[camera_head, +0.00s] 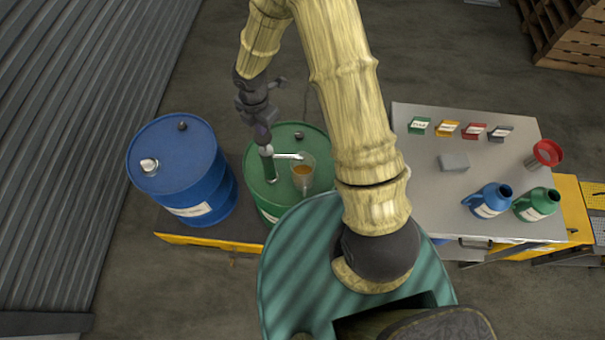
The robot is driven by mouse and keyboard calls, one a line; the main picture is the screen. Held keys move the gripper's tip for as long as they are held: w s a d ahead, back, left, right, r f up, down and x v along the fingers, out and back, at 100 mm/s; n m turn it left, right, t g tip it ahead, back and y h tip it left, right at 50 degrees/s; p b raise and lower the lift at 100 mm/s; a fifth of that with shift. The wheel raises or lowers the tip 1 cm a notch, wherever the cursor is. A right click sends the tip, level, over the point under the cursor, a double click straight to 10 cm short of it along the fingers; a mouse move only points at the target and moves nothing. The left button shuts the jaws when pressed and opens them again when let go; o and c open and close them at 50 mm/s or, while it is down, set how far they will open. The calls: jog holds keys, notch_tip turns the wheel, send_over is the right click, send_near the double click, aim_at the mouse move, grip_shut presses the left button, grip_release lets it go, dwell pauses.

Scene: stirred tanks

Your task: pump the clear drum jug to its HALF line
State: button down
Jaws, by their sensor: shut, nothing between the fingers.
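The clear drum jug (303,181) is at the green drum (285,137), below the end of the pump's pale spout, with amber liquid visible in it. Its HALF line cannot be made out at this size. My gripper (264,138) is shut and empty, pointing down right at the top of the pump. Whether it touches the pump head I cannot tell.
A blue drum (185,170) stands left of the green one. A grey table (430,185) at right holds a blue jug (488,201), a green jug (537,204), a red funnel (546,153) and several coloured cards. A ribbed metal wall is at far left. My arm passes over the middle.

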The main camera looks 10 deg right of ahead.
jog(key=shift+r, duration=0.1)
notch_tip(320, 180, up, 5)
jog(key=p, duration=0.4)
dwell(0.3)
dwell(0.4)
jog(key=s+d+r+m+t+b, duration=0.1)
jog(key=s+d+r+m+b, duration=0.2)
jog(key=m, duration=1)
jog(key=s+d+r+m+t+b, duration=0.1)
jog(key=s+d+r+m+b, duration=0.1)
jog(key=s+d+m+b, duration=0.6)
jog(key=s+d+m, duration=0.1)
jog(key=d+m, duration=0.1)
jog(key=m, duration=0.3)
jog(key=shift+s+d+r+t, duration=0.25)
jog(key=shift+r+t, duration=0.05)
jog(key=shift+r, duration=0.1)
